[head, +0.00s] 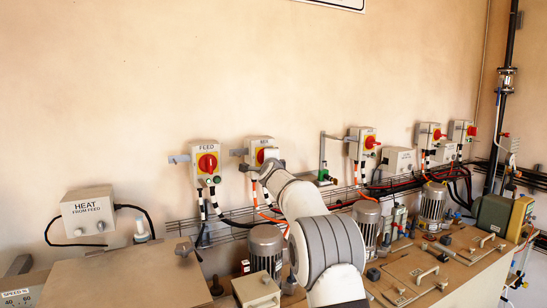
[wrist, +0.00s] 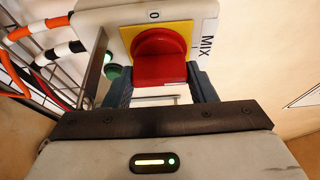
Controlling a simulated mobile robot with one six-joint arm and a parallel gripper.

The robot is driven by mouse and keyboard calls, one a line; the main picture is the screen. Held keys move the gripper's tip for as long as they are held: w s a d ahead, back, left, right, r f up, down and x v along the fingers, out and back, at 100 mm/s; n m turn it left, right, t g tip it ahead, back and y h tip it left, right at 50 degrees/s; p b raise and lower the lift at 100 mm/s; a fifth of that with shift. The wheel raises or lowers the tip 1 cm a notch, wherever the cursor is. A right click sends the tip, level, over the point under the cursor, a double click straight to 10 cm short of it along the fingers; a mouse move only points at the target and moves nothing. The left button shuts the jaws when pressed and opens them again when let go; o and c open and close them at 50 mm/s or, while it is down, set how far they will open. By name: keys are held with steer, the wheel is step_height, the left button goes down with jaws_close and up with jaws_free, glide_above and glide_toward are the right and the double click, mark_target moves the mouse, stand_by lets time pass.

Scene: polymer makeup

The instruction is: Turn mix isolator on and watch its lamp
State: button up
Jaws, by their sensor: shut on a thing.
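The mix isolator is a pale box (wrist: 107,20) with a label reading MIX, a yellow plate (wrist: 185,32) and a red rotary knob (wrist: 160,58). A 0 is marked on the box beside the plate. My gripper (wrist: 162,90) is shut on the red knob, with a dark finger on each side. A green round lamp or button (wrist: 118,76) shows beside the left finger; I cannot tell whether it is lit. In the head view the mix isolator (head: 258,144) is on the wall, mostly hidden behind my arm and gripper (head: 270,163).
The FEED isolator (head: 206,160) is left of the mix isolator, and several similar red-knobbed isolators are to the right. A HEAT box (head: 88,215) is at far left. Cables and a wire tray (head: 235,233) run below. Motors (head: 266,247) and lidded hatches (head: 410,278) crowd the bench.

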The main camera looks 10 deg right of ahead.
steer(key=shift+d+r, duration=0.1)
stand_by(0.3)
steer(key=o, duration=1)
steer(key=shift+f, duration=0.25)
